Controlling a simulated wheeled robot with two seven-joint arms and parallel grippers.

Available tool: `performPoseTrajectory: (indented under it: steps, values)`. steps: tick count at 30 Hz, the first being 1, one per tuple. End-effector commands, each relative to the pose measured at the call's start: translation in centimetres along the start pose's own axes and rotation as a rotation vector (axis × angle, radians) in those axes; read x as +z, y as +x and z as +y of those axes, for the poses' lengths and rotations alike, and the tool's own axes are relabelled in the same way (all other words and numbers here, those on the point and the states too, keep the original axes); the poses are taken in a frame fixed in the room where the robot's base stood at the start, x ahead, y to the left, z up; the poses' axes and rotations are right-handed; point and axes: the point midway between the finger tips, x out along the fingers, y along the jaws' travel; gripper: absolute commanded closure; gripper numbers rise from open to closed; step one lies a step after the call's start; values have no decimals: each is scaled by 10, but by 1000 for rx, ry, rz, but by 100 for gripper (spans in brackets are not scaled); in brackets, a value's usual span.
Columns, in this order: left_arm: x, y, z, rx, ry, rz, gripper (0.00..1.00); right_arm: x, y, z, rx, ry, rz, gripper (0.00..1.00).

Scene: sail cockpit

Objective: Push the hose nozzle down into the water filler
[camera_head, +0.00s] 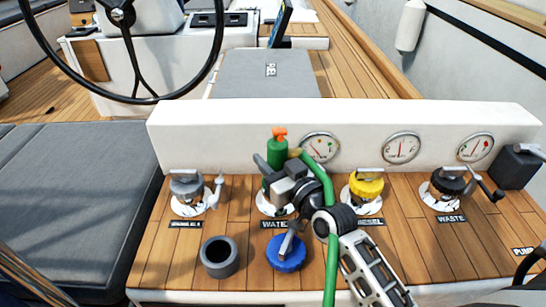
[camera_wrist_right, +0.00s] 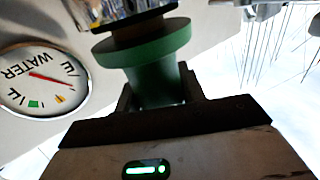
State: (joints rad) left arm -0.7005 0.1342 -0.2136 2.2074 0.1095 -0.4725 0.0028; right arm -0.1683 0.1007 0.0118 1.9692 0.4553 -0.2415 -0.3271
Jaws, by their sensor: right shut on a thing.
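The green hose nozzle (camera_head: 278,152) with its orange top stands roughly upright at the back of the teak deck, above the WATER label. My right gripper (camera_head: 271,172) is shut on it; the right wrist view also shows the green nozzle (camera_wrist_right: 155,78) between the dark jaws. The water filler (camera_head: 264,208) shows only as part of a white ring under the gripper. The nozzle's lower end is mostly hidden, so I cannot tell whether it is in the filler's opening. The green hose (camera_head: 331,260) runs toward the front. My left gripper is not in view.
A blue cap (camera_head: 286,254) and a grey cup (camera_head: 219,258) stand in front. A grey-capped filler (camera_head: 186,185), yellow-capped filler (camera_head: 367,185) and black-capped waste filler (camera_head: 448,182) line the deck. A white gauge panel (camera_head: 230,125) rises behind; the water gauge (camera_wrist_right: 42,80) is close beside the nozzle.

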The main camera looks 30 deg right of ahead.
Motion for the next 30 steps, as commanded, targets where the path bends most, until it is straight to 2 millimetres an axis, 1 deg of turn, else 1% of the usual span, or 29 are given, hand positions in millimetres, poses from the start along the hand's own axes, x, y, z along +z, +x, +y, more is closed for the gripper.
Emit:
performPoseTrajectory:
  steps: [8,25,26,27,30]
  values:
    - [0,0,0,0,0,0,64,-1,0,0,1,-1,4,98]
    - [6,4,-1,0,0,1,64,11,0,0,1,0,3,98]
    - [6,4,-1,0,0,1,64,10,0,0,1,0,3,58]
    - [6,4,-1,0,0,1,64,10,0,0,1,0,3,51]
    - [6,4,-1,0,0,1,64,10,0,0,0,0,2,51]
